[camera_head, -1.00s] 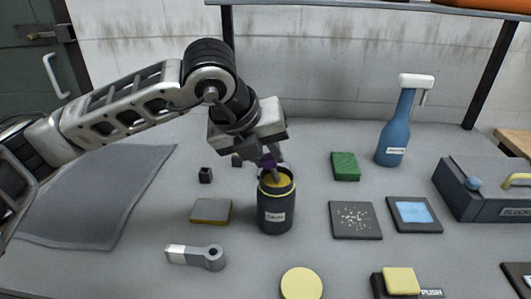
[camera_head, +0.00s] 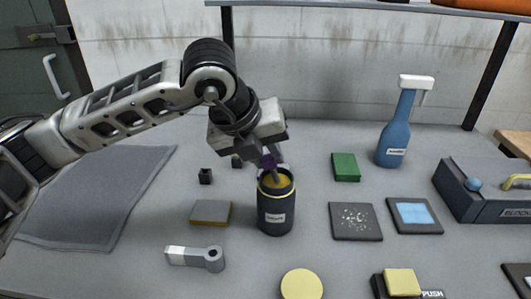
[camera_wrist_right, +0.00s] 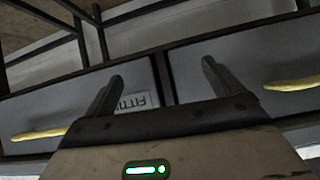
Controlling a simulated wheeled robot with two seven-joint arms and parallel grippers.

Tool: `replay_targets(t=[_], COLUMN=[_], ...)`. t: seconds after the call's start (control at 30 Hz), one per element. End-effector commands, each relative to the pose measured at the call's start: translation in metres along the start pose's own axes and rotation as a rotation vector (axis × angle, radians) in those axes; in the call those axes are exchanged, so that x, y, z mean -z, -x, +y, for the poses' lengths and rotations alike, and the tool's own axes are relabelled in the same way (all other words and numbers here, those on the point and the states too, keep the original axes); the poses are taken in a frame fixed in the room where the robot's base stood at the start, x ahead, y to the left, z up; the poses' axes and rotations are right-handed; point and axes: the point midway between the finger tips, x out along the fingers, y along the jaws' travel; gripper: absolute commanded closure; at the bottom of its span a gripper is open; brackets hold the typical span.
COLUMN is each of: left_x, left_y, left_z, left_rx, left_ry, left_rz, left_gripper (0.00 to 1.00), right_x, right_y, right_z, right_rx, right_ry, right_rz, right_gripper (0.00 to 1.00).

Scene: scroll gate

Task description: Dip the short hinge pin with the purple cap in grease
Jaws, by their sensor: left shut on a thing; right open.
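My left gripper (camera_head: 270,158) is shut on the purple-capped hinge pin (camera_head: 268,163), just above the dark grease pot (camera_head: 276,215). The purple cap shows between the fingers, and the pin's shaft points down into the mouth of the pot, where yellowish grease shows. How deep the tip reaches is hidden by the pot wall. The pot stands upright and has a yellow band and a white label. My right gripper (camera_wrist_right: 160,85) is open and empty in the right wrist view, in front of grey drawers.
Small dark blocks (camera_head: 205,176), a grey-yellow pad (camera_head: 211,212) and a metal hinge piece (camera_head: 196,257) lie left of the pot. A yellow disc (camera_head: 301,284) lies in front.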

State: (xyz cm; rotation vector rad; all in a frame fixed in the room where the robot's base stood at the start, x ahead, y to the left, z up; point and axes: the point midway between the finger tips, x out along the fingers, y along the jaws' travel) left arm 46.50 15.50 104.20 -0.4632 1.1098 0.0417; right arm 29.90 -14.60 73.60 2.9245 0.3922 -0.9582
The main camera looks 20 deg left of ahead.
Motion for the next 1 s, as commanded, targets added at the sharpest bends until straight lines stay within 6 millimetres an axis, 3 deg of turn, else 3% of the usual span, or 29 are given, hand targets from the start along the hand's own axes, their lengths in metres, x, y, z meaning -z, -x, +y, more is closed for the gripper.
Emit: replay_targets(t=[0.8,1.0], left_x=[-0.023,-0.025], left_y=[0.056,0.061], left_z=[-0.022,-0.024], left_rx=[0.000,0.001], left_ry=[0.000,-0.001], left_rz=[0.000,0.001], left_gripper=[1.00,1.00], right_x=[0.022,0.024], right_y=[0.014,0.016], right_z=[0.002,0.001], right_rx=[-0.006,-0.004], right_ry=[0.003,0.002], right_rz=[-0.006,-0.005], right_gripper=[0.08,0.08])
